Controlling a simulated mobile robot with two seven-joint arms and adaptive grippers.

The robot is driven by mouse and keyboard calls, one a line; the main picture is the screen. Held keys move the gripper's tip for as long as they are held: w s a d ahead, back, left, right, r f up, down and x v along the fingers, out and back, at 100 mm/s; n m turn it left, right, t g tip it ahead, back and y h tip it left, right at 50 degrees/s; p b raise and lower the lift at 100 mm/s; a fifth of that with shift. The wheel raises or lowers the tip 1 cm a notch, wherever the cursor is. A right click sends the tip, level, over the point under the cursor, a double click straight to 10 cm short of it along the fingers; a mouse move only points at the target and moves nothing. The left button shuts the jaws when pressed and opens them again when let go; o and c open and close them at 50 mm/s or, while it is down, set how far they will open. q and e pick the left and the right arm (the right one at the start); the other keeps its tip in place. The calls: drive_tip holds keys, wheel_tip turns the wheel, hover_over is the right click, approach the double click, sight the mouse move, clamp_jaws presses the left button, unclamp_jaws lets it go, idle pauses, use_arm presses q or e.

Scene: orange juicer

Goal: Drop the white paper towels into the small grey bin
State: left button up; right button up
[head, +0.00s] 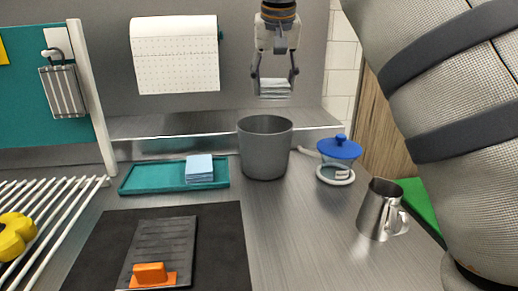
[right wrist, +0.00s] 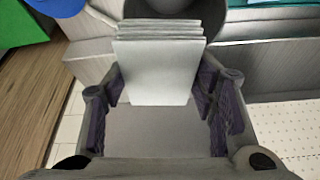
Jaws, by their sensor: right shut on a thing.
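The white paper towels (head: 273,88) are a small stack held in my right gripper (head: 274,80), above the rear side of the grey bin. In the right wrist view the stack (right wrist: 157,70) sits between the two fingers (right wrist: 160,100), with several layers showing at its far edge. The small grey bin (head: 264,150) stands upright on the counter, its open top below the held stack. The bin's inside is mostly hidden. My left gripper is not in view.
A teal tray (head: 150,178) with light blue cloths (head: 199,168) lies left of the bin. A blue-lidded jar (head: 338,150) and a metal pitcher (head: 381,210) stand to its right. A paper roll (head: 174,55) hangs on the back wall. A dark mat (head: 220,245) lies in front.

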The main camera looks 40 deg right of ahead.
drive_tip(key=shift+f, duration=1.2)
drive_tip(key=o, duration=1.2)
drive_tip(key=shift+r, duration=0.1)
drive_tip(key=v, duration=1.1)
drive_tip(key=shift+r, duration=0.4)
